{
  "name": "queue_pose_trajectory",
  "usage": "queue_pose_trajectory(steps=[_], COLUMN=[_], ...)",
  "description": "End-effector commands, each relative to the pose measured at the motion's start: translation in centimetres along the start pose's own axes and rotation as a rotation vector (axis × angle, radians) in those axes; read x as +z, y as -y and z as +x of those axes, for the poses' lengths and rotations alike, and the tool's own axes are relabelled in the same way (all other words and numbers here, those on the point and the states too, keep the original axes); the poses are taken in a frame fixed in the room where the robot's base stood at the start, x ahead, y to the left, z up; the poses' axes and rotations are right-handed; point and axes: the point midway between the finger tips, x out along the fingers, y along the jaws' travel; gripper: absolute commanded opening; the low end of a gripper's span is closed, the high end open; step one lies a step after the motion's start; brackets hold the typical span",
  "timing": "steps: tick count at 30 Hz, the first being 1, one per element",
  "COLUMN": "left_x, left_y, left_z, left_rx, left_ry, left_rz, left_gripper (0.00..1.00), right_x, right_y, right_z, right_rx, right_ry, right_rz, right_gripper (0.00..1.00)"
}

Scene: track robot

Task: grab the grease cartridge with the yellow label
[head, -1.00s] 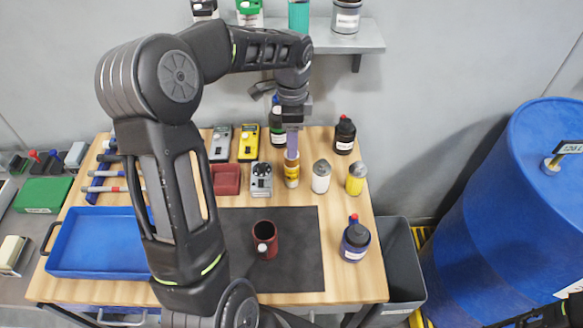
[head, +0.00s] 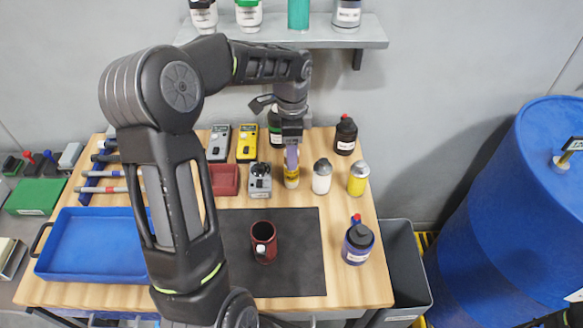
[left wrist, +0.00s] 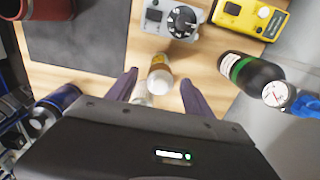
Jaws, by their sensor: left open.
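A small cylinder with a yellow-orange label, apparently the grease cartridge (head: 291,180), stands upright on the wooden bench. My left gripper (head: 291,158) is directly above it in the head view and hides its upper part. In the left wrist view the cartridge (left wrist: 160,74) shows its pale end and yellow label between the two purple fingers of my left gripper (left wrist: 159,80). The fingers are apart, with a visible gap on each side of it. My right gripper is not in view.
A white bottle (head: 321,178) and a yellow bottle (head: 358,180) stand to the right. A grey dial device (head: 260,182) is close on the left. A dark bottle with a green band (left wrist: 250,73) stands behind. A red mug (head: 264,243) sits on the dark mat (head: 296,272).

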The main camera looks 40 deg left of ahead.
Motion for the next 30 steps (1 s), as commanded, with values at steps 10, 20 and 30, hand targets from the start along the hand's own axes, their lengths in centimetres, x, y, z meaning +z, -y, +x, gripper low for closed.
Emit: queue_pose_trajectory(steps=[10,20,30], left_x=[0.0,0.0,0.0], left_y=[0.0,0.0,0.0], left_z=[0.0,0.0,0.0], left_rx=[0.0,0.0,0.0], left_ry=[0.0,0.0,0.0], left_rz=[0.0,0.0,0.0], left_gripper=[0.39,0.12,0.0], right_x=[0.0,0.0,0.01], right_y=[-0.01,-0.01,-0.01], right_z=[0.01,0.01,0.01], right_rx=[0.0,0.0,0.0], right_ry=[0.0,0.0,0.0], right_rz=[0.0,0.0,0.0], right_gripper=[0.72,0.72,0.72])
